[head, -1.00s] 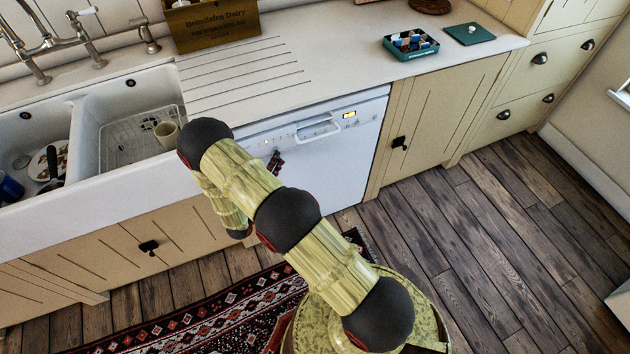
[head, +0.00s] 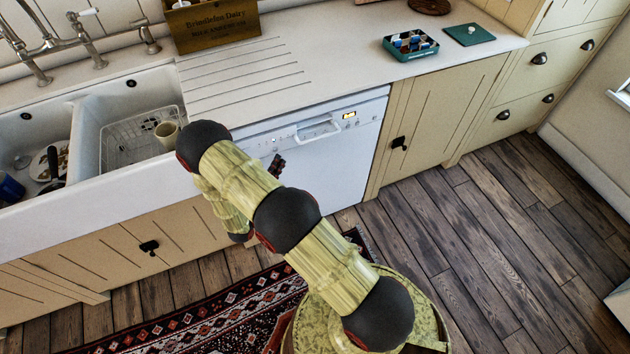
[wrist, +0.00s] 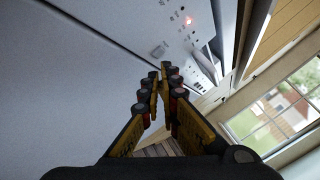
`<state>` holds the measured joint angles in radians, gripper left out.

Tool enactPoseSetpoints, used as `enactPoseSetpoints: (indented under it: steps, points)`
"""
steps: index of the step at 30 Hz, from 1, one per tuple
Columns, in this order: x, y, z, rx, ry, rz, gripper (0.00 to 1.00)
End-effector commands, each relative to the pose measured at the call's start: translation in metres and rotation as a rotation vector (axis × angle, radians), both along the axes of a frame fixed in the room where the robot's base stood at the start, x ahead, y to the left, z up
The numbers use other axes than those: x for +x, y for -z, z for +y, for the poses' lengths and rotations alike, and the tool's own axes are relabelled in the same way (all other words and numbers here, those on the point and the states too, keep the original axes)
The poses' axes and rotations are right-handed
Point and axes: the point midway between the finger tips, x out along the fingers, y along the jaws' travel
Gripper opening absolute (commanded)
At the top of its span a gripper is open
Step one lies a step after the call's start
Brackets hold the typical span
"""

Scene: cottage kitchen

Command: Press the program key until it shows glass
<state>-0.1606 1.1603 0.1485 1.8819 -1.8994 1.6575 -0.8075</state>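The white dishwasher (head: 335,165) stands under the counter, its door closed. Its small display (head: 349,115) glows yellow at the right of the top panel; the text is too small to read. My gripper (head: 278,163) is in front of the door, just below the panel's left part. In the wrist view its fingers (wrist: 162,82) come together at the tips, empty, near the squarish key; contact cannot be told.
A double sink (head: 125,125) with a rack and a mug (head: 166,132) is at the left. A wooden crate (head: 215,28), a teal box (head: 410,44) and its lid (head: 468,34) are on the counter. A patterned rug (head: 215,318) lies below; the floor at right is clear.

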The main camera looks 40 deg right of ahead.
Motion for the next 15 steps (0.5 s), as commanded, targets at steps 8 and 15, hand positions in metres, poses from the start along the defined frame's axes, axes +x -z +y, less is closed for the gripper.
enactPoseSetpoints:
  steps: [8, 15]
  points:
    - [-0.024, -0.002, 0.007, -0.002, -0.001, 0.002, 0.0]
    - [-0.044, -0.001, 0.013, 0.0, -0.001, 0.001, 0.0]
